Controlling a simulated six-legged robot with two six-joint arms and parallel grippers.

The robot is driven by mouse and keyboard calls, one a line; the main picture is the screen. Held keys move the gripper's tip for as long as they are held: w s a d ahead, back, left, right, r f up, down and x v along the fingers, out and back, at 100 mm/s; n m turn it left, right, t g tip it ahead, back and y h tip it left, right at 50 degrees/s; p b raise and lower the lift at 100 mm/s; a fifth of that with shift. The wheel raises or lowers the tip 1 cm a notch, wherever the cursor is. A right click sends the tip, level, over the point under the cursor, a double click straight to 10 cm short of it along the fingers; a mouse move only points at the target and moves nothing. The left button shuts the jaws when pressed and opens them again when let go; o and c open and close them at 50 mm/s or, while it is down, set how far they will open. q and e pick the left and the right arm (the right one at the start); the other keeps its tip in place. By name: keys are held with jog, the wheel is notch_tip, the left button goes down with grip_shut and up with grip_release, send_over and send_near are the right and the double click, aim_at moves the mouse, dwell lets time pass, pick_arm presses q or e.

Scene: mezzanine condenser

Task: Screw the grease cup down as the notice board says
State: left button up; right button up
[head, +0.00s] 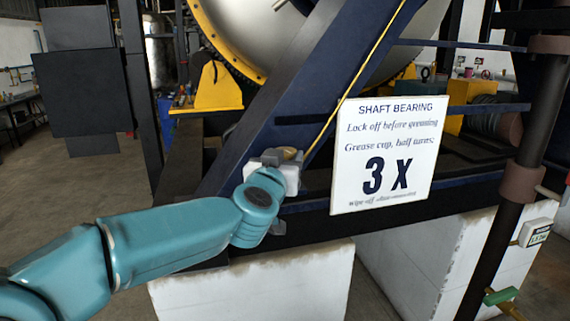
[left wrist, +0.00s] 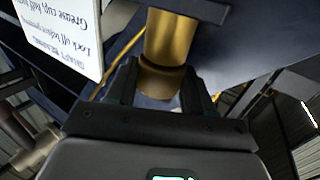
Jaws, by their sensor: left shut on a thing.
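The brass grease cup (left wrist: 162,82) stands between the two dark fingers of my left gripper (left wrist: 160,92) in the left wrist view. The gripper is shut on its lower, knurled-looking part. In the head view only a bit of the cup (head: 289,152) shows above my left gripper (head: 277,162), against the dark blue frame. The white notice board (head: 388,155) hangs just right of it. It reads "SHAFT BEARING", "Lock off before greasing", "Grease cup, half turns: 3 X"; its last line is hard to read. My right gripper is not in view.
A dark blue sloping beam (head: 300,95) with a thin yellow line rises behind the gripper. White plinths (head: 262,290) stand below. A dark post (head: 520,170) stands at the right, with a green-handled brass fitting (head: 500,297) and a small tag. Open floor lies at the left.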

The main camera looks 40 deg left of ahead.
pick_arm(q)
jog(key=m+h+b, duration=0.2)
jog(key=h+b, duration=0.1)
jog(key=b, duration=0.2)
jog(key=m+t+h+b, duration=0.1)
jog(key=h+b, duration=0.1)
jog(key=b, duration=0.2)
jog(key=a+f+m+h+b, duration=0.1)
jog(key=m+h+b, duration=0.1)
jog(key=b, duration=0.3)
jog(key=shift+m+h+b, duration=0.3)
jog(key=shift+h, duration=0.5)
jog(key=shift+r+m+h, duration=0.2)
jog(key=shift+m+h, duration=0.2)
jog(key=shift+h, duration=0.3)
jog(key=shift+a+r+m+h, duration=0.1)
jog(key=shift+r+m+h, duration=0.1)
jog(key=shift+m+h, duration=0.3)
jog(key=shift+a+r+m+g+h+p, duration=0.15)
jog(key=shift+m+g+h, duration=0.1)
jog(key=shift+h, duration=0.3)
jog(key=shift+d+r+m+g+h+p, duration=0.15)
jog(key=shift+m+h, duration=0.1)
jog(key=shift+h, duration=0.3)
jog(key=shift+a+m+g+h+p, duration=0.1)
jog(key=shift+m+g+h+p, duration=0.4)
jog(key=shift+m+h+p, duration=0.45)
jog(key=shift+f+m+g+h, duration=0.1)
jog(key=shift+m+g+h, duration=0.2)
jog(key=shift+h, duration=0.35)
